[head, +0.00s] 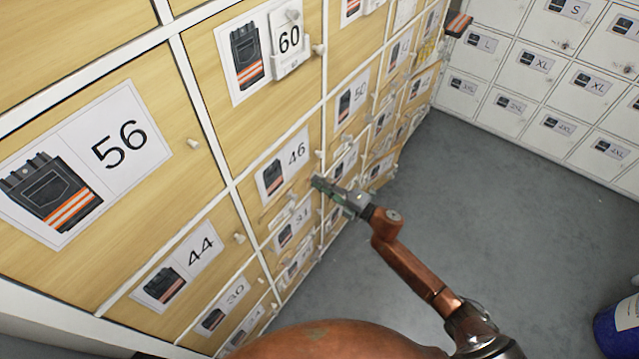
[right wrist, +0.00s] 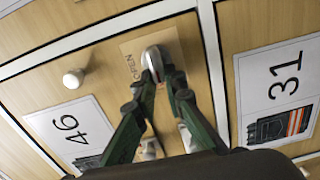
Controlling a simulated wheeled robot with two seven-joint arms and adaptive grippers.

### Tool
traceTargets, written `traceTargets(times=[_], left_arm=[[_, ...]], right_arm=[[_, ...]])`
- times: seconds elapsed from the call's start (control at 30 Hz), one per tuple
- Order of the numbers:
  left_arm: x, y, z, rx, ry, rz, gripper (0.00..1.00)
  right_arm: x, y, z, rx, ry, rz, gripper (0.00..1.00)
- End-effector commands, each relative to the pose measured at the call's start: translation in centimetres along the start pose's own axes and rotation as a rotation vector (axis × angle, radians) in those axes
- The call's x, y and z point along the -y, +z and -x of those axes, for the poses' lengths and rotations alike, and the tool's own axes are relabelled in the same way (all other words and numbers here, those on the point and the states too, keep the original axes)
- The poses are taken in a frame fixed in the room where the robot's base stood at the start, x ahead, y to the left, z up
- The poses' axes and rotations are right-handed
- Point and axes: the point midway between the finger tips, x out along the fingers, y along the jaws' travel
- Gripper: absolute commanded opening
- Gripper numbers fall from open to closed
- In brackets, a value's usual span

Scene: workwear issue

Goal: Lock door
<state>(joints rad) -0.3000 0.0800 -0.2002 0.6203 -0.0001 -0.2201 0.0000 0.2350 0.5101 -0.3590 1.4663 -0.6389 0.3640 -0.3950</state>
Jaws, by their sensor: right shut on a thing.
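The wooden door numbered 46 (head: 276,163) is in the middle of the head view and fills the middle of the right wrist view (right wrist: 105,90). It looks flush or nearly flush with its white frame. It has a small white knob (right wrist: 73,79) and a tan plate (right wrist: 130,66) marked OPEN. A rounded silver lock piece (right wrist: 153,55) stands out at the plate. My right gripper (right wrist: 159,80) is shut on this lock piece; in the head view the gripper (head: 318,183) meets the door's lower right area. The fingers hide part of the plate. My left gripper is not in view.
Other wooden doors surround it, among them 56 (head: 180,190), 44 (head: 215,240) and 60 (head: 230,120), with protruding knobs. White lockers (head: 575,90) stand at the back right. A blue container (head: 618,328) is at the lower right. The grey floor (head: 500,200) between is clear.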

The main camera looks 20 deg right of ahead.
Motion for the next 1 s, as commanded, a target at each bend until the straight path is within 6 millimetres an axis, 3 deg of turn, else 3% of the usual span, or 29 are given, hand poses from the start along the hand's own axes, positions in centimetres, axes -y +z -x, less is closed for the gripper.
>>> traceTargets(times=[0.63, 0.67, 0.7, 0.9, 1.0], left_arm=[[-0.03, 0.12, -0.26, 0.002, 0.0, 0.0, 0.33], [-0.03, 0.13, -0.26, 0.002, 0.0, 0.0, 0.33], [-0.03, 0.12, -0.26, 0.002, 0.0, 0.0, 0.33], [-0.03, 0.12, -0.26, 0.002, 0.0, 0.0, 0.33], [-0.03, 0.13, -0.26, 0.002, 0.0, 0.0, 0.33]], right_arm=[[0.15, 0.1, 0.04, 0.002, -0.001, 0.053, 0.0], [0.15, 0.1, 0.04, 0.002, -0.001, 0.053, 0.11], [0.15, 0.09, 0.04, 0.002, -0.001, 0.053, 0.14], [0.13, 0.06, 0.03, 0.001, -0.001, 0.052, 0.28], [0.12, 0.04, 0.02, 0.001, -0.001, 0.052, 0.28]])
